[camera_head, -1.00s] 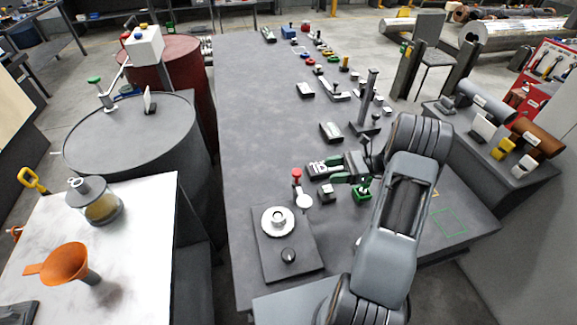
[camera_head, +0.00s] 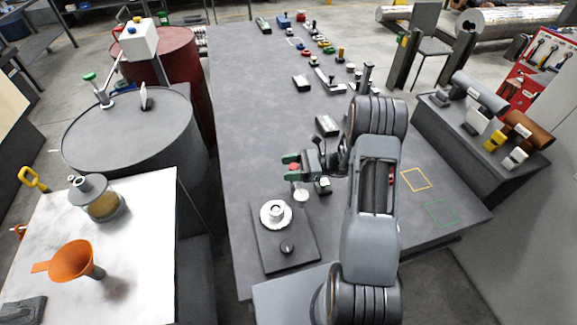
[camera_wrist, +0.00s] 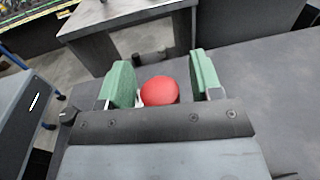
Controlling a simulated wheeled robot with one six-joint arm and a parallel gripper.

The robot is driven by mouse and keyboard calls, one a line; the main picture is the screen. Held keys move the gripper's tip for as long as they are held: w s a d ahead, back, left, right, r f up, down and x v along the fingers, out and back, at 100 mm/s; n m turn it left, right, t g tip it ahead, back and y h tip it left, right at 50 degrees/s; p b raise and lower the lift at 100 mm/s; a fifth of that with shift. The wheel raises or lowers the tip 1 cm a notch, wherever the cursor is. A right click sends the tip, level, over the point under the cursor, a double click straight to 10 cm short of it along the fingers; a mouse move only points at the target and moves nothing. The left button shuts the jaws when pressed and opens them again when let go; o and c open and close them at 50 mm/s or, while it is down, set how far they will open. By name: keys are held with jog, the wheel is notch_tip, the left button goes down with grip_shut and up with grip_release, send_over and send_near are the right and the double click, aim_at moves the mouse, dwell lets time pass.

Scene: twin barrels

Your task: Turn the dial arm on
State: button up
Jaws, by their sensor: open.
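A red round knob (camera_head: 295,167) shows between my gripper's green fingertips in the head view. In the wrist view the red knob (camera_wrist: 160,91) sits between the two fingers, with gaps on both sides. My gripper (camera_head: 291,166) is open around it; the fingers also show in the wrist view (camera_wrist: 162,84). A pale disc (camera_head: 301,195) shows just below the fingers; the knob's post is mostly hidden. I cannot tell which part is the dial arm.
A small grey block with a pale face (camera_head: 323,186) stands just right of the fingers. Several small fittings line the far table. Two barrels (camera_head: 130,135) (camera_head: 178,65) stand left. The grey tabletop (camera_head: 245,130) left of the gripper is clear.

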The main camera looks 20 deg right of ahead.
jog(key=shift+a, duration=0.25)
jog(key=shift+c, duration=0.2)
grip_shut()
dwell(0.3)
